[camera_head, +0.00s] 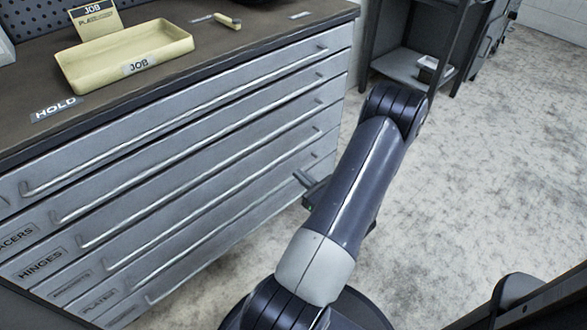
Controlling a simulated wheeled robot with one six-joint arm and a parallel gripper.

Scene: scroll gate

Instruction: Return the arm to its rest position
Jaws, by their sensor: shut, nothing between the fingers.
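My arm (350,185) rises from the bottom middle, bends at an upper joint, and its far part folds down behind the front link. My gripper (303,178) pokes out to the left from behind that link, in front of the lower right part of the drawer cabinet. Its fingers are shut and empty. Most of the gripper body and wrist is hidden by the arm link. In this view the fingertips overlap the drawer fronts; I cannot tell the exact gap between them.
A grey drawer cabinet (190,135) with long handles fills the left, its visible drawers shut. On its top sit a yellow JOB tray (75,78), a card (97,20) and a small tan piece (228,21). A dark shelf unit (400,62) stands behind. Open floor (480,190) lies right.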

